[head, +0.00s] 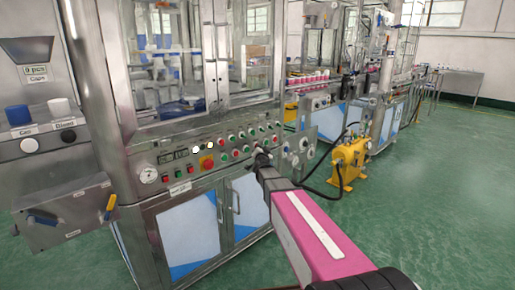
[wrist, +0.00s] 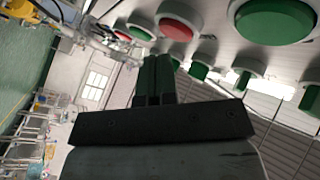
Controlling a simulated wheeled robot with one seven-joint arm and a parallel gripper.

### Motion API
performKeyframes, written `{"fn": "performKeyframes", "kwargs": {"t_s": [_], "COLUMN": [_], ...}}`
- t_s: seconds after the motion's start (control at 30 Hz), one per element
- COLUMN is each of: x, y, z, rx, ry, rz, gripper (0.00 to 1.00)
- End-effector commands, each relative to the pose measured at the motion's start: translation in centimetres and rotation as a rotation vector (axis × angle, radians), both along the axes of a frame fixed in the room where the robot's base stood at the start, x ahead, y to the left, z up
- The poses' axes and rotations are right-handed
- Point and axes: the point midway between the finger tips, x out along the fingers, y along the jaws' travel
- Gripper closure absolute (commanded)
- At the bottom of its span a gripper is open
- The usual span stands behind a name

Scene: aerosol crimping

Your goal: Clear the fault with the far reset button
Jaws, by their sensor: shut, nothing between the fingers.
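The machine's control panel (head: 180,160) carries rows of green and red buttons, including a green button (head: 247,148) and a red button (head: 235,153). I cannot tell which one is the far reset button. My gripper (head: 261,156) is at the panel's right part, over the lower buttons and partly hiding that area. In the wrist view my gripper (wrist: 158,62) is shut and empty, its fingertips close to the button rows. A large green button (wrist: 275,18), a red button (wrist: 178,28) and a smaller green button (wrist: 140,33) show there. Contact cannot be told.
A red emergency-stop knob (head: 207,162) and a gauge (head: 148,175) are on the panel's left. A side box with handles (head: 65,212) juts out at far left. A yellow pump (head: 348,163) with black hoses stands on the green floor at right. Open floor lies in front.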

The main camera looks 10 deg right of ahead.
Motion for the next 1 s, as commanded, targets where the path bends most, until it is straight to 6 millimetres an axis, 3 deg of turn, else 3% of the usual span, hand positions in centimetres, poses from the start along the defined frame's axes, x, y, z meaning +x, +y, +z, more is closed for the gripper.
{"fn": "performKeyframes", "kwargs": {"t_s": [1.0], "x": [0.69], "y": [0.52], "z": [0.03], "rx": [-0.001], "ry": [0.000], "rz": [0.000], "gripper": [1.00]}}
